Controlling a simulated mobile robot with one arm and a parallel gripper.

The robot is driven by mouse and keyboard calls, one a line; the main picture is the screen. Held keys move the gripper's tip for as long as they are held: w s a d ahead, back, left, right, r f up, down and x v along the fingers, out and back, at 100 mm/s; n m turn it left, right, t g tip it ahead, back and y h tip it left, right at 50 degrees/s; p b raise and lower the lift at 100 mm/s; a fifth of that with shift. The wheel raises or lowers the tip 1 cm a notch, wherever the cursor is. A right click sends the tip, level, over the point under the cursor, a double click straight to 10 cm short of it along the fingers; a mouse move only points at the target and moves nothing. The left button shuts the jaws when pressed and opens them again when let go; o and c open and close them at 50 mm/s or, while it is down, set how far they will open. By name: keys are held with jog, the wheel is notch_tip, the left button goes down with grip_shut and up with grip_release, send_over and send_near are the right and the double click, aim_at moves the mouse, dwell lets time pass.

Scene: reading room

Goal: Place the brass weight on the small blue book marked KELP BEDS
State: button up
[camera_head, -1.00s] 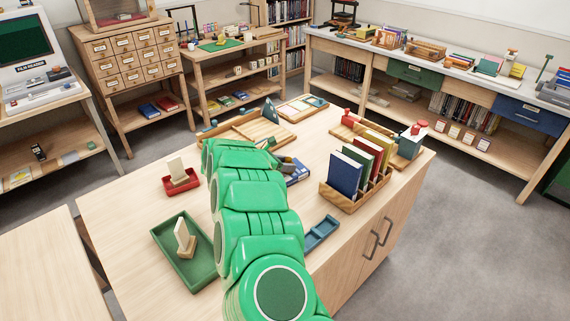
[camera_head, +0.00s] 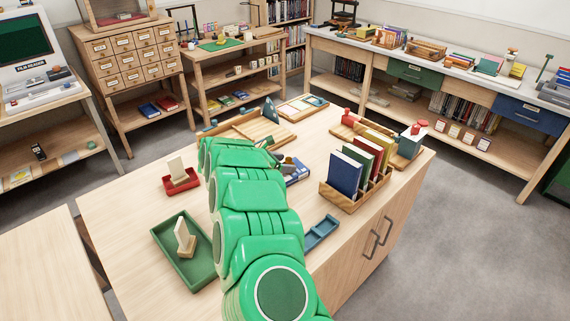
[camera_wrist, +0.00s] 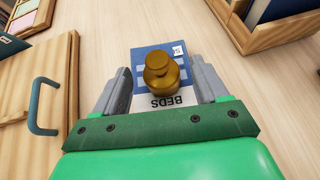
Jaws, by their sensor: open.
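In the wrist view the brass weight (camera_wrist: 161,72) is upright on the small blue book (camera_wrist: 147,54), over its middle. The book's pale label shows the word BEDS; the rest of the title is hidden behind the weight. My gripper (camera_wrist: 160,76) is open, with one grey finger on each side of the weight and visible gaps to both. In the head view the blue book (camera_head: 298,174) shows partly past my green arm, which hides most of the gripper.
A wooden rack (camera_head: 350,201) of upright books stands right of the blue book. A blue tray (camera_head: 321,232) lies in front. At left are a red tray (camera_head: 181,184) and a green tray (camera_head: 187,265). A wooden board with a teal handle (camera_wrist: 43,108) is close to the gripper.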

jog(key=v, duration=1.1)
